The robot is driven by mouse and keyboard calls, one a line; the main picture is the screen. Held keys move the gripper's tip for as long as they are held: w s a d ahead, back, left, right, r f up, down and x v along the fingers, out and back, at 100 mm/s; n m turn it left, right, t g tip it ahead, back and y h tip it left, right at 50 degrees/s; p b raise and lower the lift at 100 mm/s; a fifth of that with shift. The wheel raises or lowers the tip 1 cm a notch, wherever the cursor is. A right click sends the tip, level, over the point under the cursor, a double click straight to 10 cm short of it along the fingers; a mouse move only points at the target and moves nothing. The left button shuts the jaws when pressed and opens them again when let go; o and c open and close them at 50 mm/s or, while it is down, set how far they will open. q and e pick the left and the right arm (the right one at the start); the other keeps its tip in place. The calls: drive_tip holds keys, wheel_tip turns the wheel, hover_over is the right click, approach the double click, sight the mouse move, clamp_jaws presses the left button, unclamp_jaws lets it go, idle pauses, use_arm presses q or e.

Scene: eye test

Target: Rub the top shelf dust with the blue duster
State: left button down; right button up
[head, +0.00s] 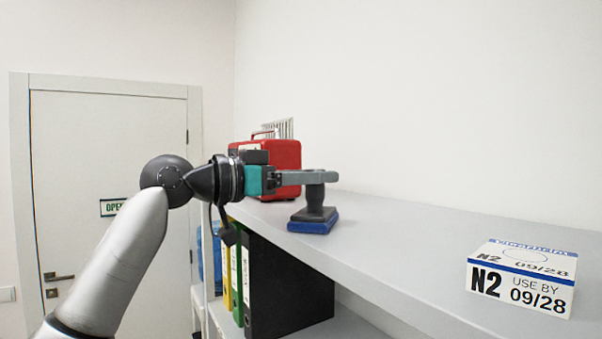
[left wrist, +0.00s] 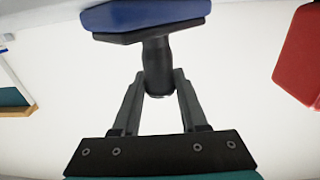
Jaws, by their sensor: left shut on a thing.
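The blue duster (head: 313,222) has a dark handle and a blue pad at its bottom. In the head view it is upright over the left part of the top shelf (head: 400,235), near its front edge. I cannot tell whether the pad touches the shelf. My left gripper (head: 318,178) is shut on the duster's handle, reaching in from the left. The left wrist view shows the fingers (left wrist: 158,92) on both sides of the dark handle, with the blue pad (left wrist: 150,14) beyond. No dust can be made out on the shelf. My right gripper is not in view.
A red case (head: 285,160) stands on the shelf behind my left gripper. A white box (head: 523,278) marked N2 sits at the shelf's right front. The shelf between duster and box is clear. Binders (head: 285,290) stand on a lower shelf. A closed door (head: 90,200) is at left.

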use_arm(q)
drive_tip(key=shift+x, duration=3.2)
drive_tip(key=shift+s+r, duration=0.1)
drive_tip(key=shift+r, duration=0.2)
